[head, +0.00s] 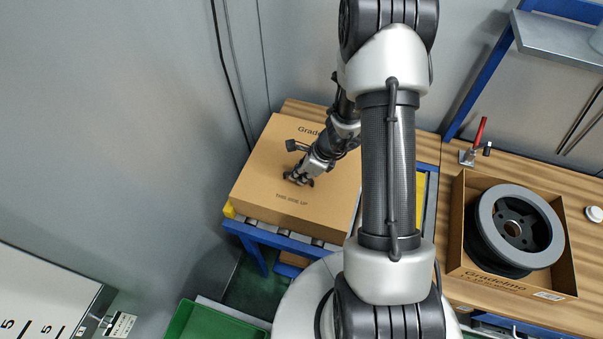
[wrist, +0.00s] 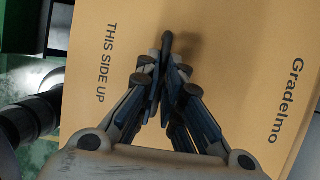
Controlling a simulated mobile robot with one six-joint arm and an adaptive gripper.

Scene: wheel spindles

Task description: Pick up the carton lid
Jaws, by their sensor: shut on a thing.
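The carton lid (head: 262,176) is a large flat brown cardboard piece printed "Gradelmo" and "THIS SIDE UP". It lies over the blue-framed roller stand at the left, in the head view; I cannot tell whether it is raised. In the wrist view the lid (wrist: 230,50) fills most of the picture. My gripper (head: 298,181) is at the middle of the lid's top. In the wrist view its fingers (wrist: 164,62) are together on a small dark upright piece (wrist: 167,39) on the lid. What lies under the lid is hidden.
An open carton (head: 457,225) holding a black and grey wheel spindle (head: 520,229) stands on the wooden bench (head: 430,150) at the right. A red-handled clamp (head: 479,133) is behind it. A grey wall (head: 120,110) is close on the left. A green bin (head: 215,322) is below.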

